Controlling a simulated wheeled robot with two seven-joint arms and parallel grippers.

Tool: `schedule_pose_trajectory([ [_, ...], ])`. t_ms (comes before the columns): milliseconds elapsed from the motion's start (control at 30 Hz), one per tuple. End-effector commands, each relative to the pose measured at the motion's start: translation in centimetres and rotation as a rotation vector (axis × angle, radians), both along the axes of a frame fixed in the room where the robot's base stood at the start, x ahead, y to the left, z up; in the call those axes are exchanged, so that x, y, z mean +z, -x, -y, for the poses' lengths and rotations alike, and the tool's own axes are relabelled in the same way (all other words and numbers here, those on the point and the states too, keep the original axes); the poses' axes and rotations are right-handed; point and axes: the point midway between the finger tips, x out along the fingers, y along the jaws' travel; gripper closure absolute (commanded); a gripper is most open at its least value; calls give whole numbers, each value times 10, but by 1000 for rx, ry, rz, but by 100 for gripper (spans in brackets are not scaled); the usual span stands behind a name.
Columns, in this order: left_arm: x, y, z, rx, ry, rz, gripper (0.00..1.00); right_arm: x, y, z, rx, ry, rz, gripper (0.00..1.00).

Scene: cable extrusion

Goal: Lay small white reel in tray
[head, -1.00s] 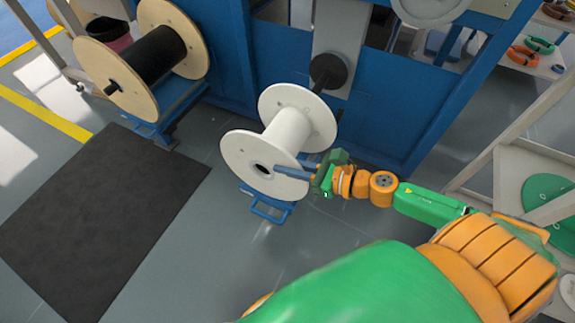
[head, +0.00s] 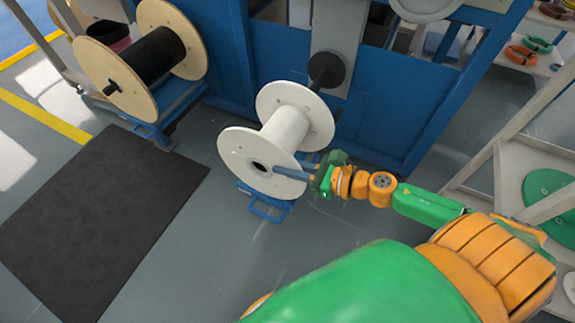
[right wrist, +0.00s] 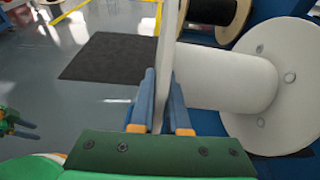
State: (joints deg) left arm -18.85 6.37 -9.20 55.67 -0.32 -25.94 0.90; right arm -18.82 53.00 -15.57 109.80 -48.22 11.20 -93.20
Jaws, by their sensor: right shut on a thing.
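The small white reel (head: 285,130) has two wide flanges and a bare core. It is tilted, in front of a dark round disc with a shaft (head: 325,70) on the blue machine. My right gripper (head: 306,173) is shut on the rim of its near flange. In the right wrist view the fingers (right wrist: 160,105) pinch that flange edge-on, and the core (right wrist: 225,80) shows to the right. A blue tray-like frame (head: 266,209) shows low under the reel, partly hidden by it; whether they touch is unclear. My left gripper (right wrist: 22,128) shows open and empty at the left edge of the wrist view.
A wooden-flanged reel with black winding (head: 155,55) sits on a blue stand at left. A dark mat (head: 95,215) lies on the grey floor. The blue machine frame (head: 385,120) stands behind. A shelf with coloured coils is at right. Floor in front is clear.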

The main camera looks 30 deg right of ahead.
Motion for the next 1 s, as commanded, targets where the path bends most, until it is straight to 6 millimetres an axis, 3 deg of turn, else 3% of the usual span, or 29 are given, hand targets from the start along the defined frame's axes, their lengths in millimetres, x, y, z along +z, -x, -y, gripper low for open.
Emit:
schedule_pose_trajectory([
  [33, -3, 0, 0, 0, 0, 0, 53, -11, 4, 0, 2, 7, -20, 100],
  [133, -3, 0, 0, 0, 0, 0, 53, -11, 4, 0, 2, 7, -20, 100],
  [200, -2, 0, 0, 0, 0, 0, 53, -10, 4, 0, 1, 7, -18, 73],
  [300, -2, 0, 0, 0, 0, -1, 53, -9, 3, 0, 1, 5, -16, 51],
  [633, 3, -3, 2, -3, 2, -4, 53, -6, 3, 0, 0, 2, -14, 51],
  [1000, 7, 2, -1, -2, -2, -2, 53, 10, 44, 32, -1, 2, -19, 51],
])
